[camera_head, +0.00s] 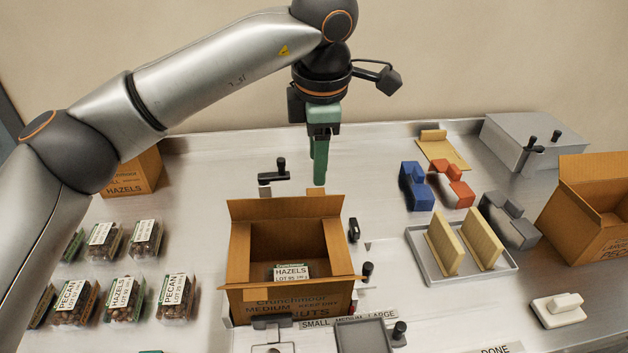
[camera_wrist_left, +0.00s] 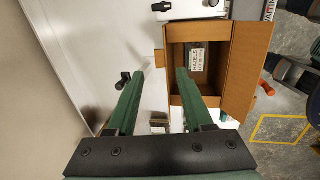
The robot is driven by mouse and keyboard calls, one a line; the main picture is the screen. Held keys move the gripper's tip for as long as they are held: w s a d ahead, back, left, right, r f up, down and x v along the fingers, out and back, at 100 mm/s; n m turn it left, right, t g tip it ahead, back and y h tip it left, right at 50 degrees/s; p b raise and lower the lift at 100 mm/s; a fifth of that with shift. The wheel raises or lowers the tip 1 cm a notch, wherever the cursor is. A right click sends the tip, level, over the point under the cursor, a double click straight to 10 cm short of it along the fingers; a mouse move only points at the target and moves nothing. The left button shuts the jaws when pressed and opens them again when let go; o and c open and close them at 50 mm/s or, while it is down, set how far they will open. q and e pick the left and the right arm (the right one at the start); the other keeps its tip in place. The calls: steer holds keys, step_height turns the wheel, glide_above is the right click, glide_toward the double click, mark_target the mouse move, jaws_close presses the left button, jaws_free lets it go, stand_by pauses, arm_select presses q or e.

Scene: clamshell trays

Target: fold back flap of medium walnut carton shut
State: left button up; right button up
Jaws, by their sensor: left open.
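The walnut carton (camera_head: 340,297) stands open at the front middle of the bench in the head view. Its back flap (camera_head: 285,208) stands up along the far edge. A clamshell with a HAZELS label (camera_head: 291,271) lies inside. My left gripper (camera_head: 320,180) hangs behind the carton, fingers pointing down, apart from the back flap. In the left wrist view the gripper (camera_wrist_left: 156,76) is open with nothing between its fingers. The carton (camera_wrist_left: 172,55) shows beyond the fingers there, one finger hiding part of it. My right gripper is not in view.
Clamps with black knobs (camera_head: 274,172) surround the carton. Clamshells (camera_head: 121,296) stand in rows at left, near another carton (camera_head: 141,172). At right are a tray (camera_head: 421,268) holding yellowish boards, blue (camera_head: 415,187) and red blocks (camera_head: 453,184), and an open carton (camera_head: 588,215).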

mark_target(316, 192)
arm_select(q)
steer(key=x, duration=0.6)
steer(key=shift+c, duration=0.2)
jaws_close()
